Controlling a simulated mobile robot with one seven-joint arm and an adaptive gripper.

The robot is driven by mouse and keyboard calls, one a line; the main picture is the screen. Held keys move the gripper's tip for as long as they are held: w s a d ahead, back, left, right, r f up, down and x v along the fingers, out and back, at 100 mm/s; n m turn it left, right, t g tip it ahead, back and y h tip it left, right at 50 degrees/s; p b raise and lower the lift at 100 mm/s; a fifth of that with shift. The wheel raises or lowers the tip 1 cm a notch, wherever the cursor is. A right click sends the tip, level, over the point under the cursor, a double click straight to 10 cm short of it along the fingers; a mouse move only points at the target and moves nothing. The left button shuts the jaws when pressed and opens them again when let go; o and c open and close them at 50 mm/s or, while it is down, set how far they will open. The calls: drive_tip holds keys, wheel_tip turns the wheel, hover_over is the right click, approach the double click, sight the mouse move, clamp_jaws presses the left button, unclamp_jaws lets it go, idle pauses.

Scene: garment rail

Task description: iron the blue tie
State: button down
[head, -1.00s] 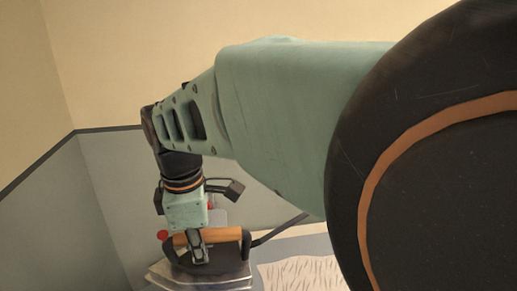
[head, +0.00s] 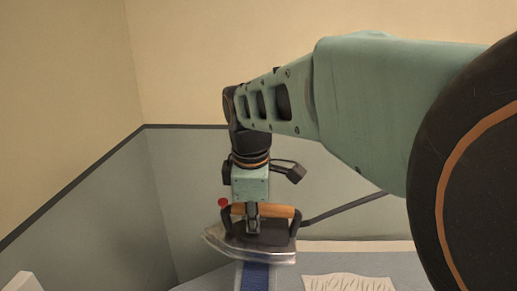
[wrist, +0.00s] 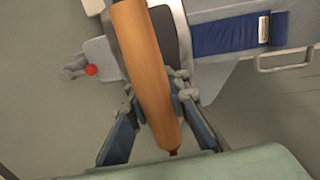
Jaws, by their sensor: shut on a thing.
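My gripper (head: 252,217) is shut on the orange handle (wrist: 145,70) of a dark iron with a metallic soleplate (head: 262,254). In the head view the iron looks tilted, its pointed end to the left. The blue tie (head: 255,279) shows just below the iron, on the grey ironing board (head: 213,282). I cannot tell whether the iron touches the tie. In the wrist view the tie (wrist: 225,36) lies flat across the board, to the right of the iron, with a pale band near its right end. The iron hides any tie beneath it.
A pale, marked cloth patch (head: 347,283) lies on the board to the right of the tie. A red knob (wrist: 91,70) sits by the board's end. Walls stand behind and left.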

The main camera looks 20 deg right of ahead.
drive_tip(key=shift+w+d+r+p, duration=0.1)
drive_tip(key=shift+w+d+p, duration=0.15)
drive_tip(key=shift+w, duration=0.45)
drive_tip(key=shift+w+d+f+p, duration=0.1)
drive_tip(key=shift+w+d+p, duration=0.1)
drive_tip(key=shift+w, duration=0.55)
drive_tip(key=shift+w+d+r+p, duration=0.15)
drive_tip(key=shift+w+d, duration=0.1)
drive_tip(key=shift+w, duration=0.45)
